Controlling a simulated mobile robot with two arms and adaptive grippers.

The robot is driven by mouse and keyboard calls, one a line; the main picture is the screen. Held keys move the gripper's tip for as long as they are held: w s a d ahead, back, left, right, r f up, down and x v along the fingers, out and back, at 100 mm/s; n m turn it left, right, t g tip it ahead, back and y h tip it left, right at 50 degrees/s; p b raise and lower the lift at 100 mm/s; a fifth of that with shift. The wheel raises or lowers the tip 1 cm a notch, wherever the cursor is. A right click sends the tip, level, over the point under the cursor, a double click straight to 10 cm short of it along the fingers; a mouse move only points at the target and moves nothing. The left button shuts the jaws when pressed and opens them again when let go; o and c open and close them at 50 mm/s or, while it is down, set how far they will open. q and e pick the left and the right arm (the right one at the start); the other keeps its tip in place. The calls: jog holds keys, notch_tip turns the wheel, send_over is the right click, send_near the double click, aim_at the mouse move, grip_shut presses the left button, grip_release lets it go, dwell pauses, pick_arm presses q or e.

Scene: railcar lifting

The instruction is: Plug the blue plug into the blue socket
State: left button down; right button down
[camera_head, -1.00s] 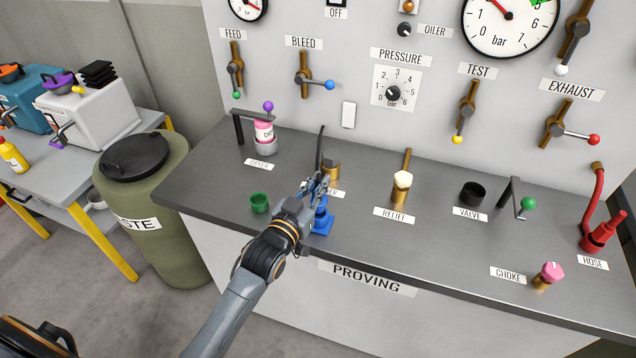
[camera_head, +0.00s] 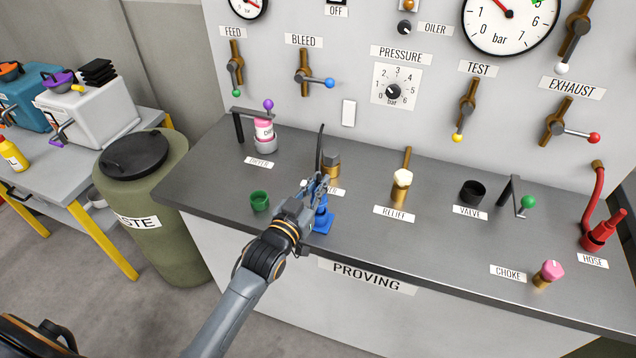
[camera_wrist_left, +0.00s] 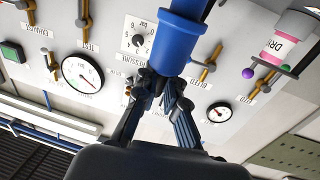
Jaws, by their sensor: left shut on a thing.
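The blue socket (camera_head: 322,224) stands on the grey bench top near its front edge, with a square foot. My left gripper (camera_head: 318,190) is right at the top of it, shut on the blue plug. The plug (camera_wrist_left: 178,40) shows as a thick blue cylinder between the fingers (camera_wrist_left: 165,92) in the left wrist view. In the head view the fingers and wrist cover most of the plug, and a black cable (camera_head: 320,148) rises above it. The plug appears in line above the socket. I cannot tell whether it is seated. My right gripper is not in view.
A green cup (camera_head: 260,201) stands just left of my left gripper, and a brass fitting (camera_head: 332,166) stands close behind. The relief fitting (camera_head: 402,186) is to the right.

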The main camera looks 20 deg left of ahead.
pick_arm(q)
jog(key=shift+f+b, duration=1)
jog(key=shift+f, duration=0.6)
jog(key=c, duration=1.4)
grip_release()
jog(key=shift+o, duration=0.2)
jog(key=s+a, duration=0.2)
jog(key=s, duration=1)
jog(key=shift+w+f, duration=0.1)
jog(key=shift+f, duration=0.05)
